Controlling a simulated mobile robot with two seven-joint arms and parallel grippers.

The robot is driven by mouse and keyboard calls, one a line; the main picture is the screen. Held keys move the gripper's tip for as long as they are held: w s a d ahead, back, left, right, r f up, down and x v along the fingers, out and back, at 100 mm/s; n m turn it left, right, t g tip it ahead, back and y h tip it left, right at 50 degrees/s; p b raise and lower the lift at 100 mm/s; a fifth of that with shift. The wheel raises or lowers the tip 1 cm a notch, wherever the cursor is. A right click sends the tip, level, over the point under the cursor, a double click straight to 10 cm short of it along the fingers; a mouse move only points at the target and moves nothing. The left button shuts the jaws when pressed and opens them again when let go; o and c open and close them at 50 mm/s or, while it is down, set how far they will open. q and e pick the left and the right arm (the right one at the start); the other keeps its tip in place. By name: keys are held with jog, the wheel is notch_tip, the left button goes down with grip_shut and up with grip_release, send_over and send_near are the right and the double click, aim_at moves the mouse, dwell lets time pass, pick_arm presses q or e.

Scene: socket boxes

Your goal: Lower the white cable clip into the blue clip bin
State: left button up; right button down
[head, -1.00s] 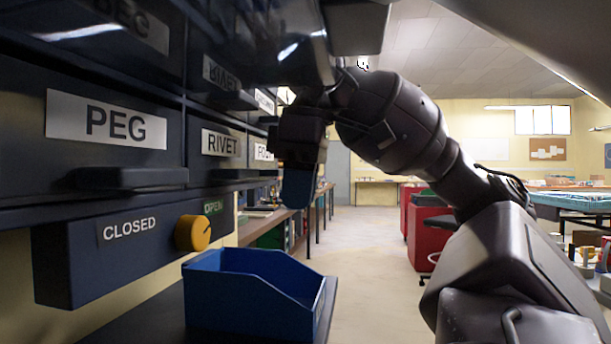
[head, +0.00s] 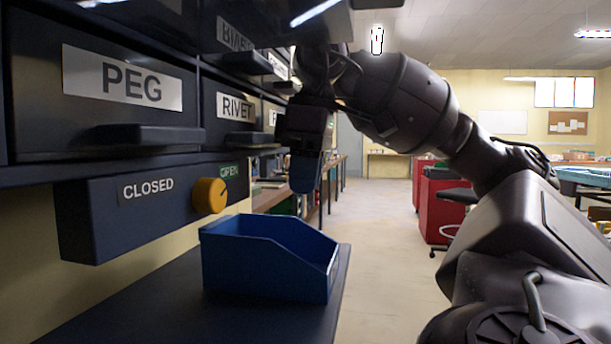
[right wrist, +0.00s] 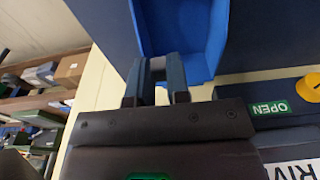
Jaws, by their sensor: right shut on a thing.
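The blue clip bin (head: 268,262) is open-topped and stands upright on a dark shelf below the drawers. My right gripper (head: 305,172) is above the level of the bin's rim, near its back right in the head view, and apart from it. In the right wrist view my right gripper (right wrist: 156,82) has its two fingers close together beside the bin (right wrist: 212,38), over its edge in the picture. A small pale thing (right wrist: 157,64) shows between the fingers, likely the white cable clip; its shape is mostly hidden. In the head view the clip cannot be made out. My left gripper is out of view.
Dark drawers labelled PEG (head: 122,78) and RIVET (head: 235,106) overhang the bin. A panel marked CLOSED and OPEN with a yellow knob (head: 209,195) sits just behind it. The dark shelf (head: 130,315) is bare left of the bin. Red cabinets (head: 440,205) stand far off.

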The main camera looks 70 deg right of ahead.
jog(key=shift+f, duration=0.2)
send_over(305, 249)
jog(key=s+a, duration=0.1)
jog(key=a, duration=0.2)
jog(key=shift+d+f, duration=0.15)
jog(key=shift+f, duration=1.3)
jog(key=shift+d+f, duration=0.1)
jog(key=shift+f, duration=1.35)
jog(key=shift+f, duration=2.35)
dwell(0.4)
jog(key=c, duration=1)
grip_release()
